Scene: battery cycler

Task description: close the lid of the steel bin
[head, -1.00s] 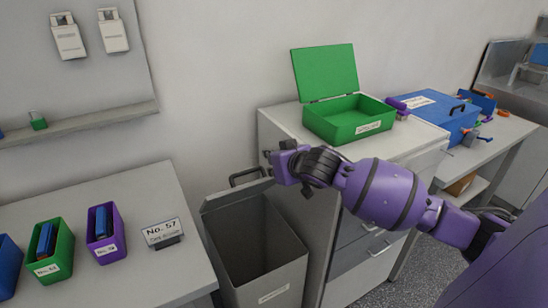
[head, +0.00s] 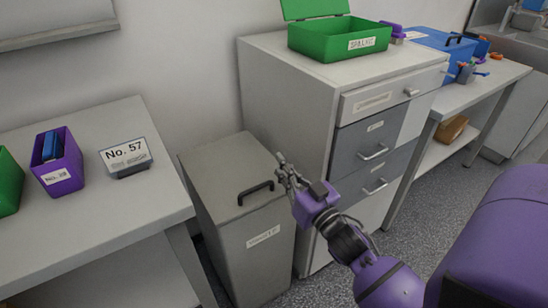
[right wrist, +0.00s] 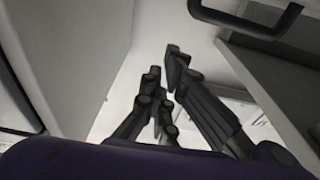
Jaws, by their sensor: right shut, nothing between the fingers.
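The steel bin (head: 245,235) stands on the floor between the left table and the drawer cabinet. Its lid (head: 228,172) lies flat over the top and looks closed. A black handle (head: 256,191) stands up near the lid's front right; a black handle also shows at the top of the right wrist view (right wrist: 262,22). My right gripper (head: 282,165) is shut and empty, just right of the lid handle and beside the cabinet front. In the right wrist view its fingers (right wrist: 168,82) are close together. Whether it touches the lid cannot be told. My left gripper is out of view.
The drawer cabinet (head: 300,58) stands close on the right of the bin, with an open green box (head: 340,40) on top. The left table (head: 90,225) holds a purple bin (head: 62,178) and a "No. 57" sign (head: 126,157). A blue box (head: 425,42) stands farther right.

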